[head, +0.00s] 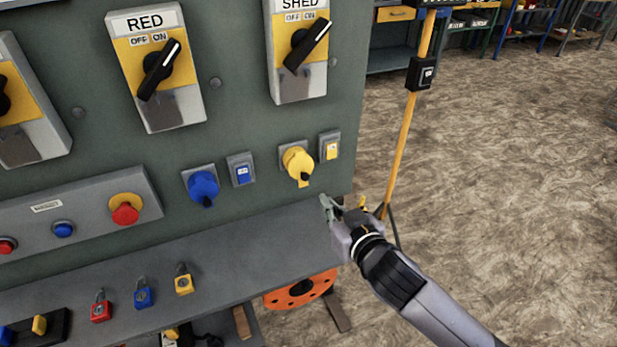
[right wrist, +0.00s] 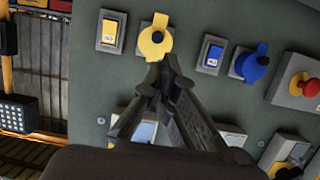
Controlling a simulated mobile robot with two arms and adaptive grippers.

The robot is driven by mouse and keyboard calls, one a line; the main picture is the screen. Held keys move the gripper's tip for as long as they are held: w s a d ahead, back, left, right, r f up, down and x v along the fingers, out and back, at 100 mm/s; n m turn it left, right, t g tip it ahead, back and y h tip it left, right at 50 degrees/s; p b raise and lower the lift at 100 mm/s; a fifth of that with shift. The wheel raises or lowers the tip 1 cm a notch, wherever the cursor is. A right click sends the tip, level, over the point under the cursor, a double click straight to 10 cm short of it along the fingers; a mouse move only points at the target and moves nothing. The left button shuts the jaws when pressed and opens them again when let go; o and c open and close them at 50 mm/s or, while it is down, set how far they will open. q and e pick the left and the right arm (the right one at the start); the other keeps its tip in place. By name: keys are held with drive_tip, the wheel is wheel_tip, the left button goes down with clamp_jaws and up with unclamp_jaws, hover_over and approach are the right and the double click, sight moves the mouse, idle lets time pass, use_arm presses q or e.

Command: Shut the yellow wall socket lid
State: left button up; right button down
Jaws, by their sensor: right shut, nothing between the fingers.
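The yellow wall socket (head: 296,159) sits on a grey plate on the green panel, above the right end of the shelf. A black piece and a small yellow tab show at its lower edge in the head view. In the right wrist view, which is turned over, the yellow socket (right wrist: 152,46) shows just beyond my fingertips. I cannot tell for sure how far its lid stands open. My right gripper (head: 327,207) is shut and empty, below and right of the socket, by the shelf's end. It also shows in the right wrist view (right wrist: 168,75). My left gripper is not in view.
A yellow switch (head: 329,146) is right of the socket; a blue switch (head: 241,170) and blue socket (head: 202,186) are left. The grey shelf (head: 240,245) juts out below, bearing padlocks. A yellow pole (head: 403,145) stands behind my right gripper. Open floor lies to the right.

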sight(304, 178)
drive_tip(key=p+x, duration=0.1)
drive_tip(key=x, duration=1.1)
drive_tip(key=shift+r, duration=0.1)
drive_tip(key=f+t+b, duration=0.1)
drive_tip(key=b, duration=0.2)
drive_tip(key=f+t+b, duration=0.1)
drive_tip(key=b, duration=0.3)
drive_tip(key=shift+w+a+y, duration=0.2)
drive_tip(key=shift+w+y, duration=0.1)
drive_tip(key=shift+w, duration=0.1)
drive_tip(key=shift+w+t, duration=0.3)
drive_tip(key=shift+w, duration=0.05)
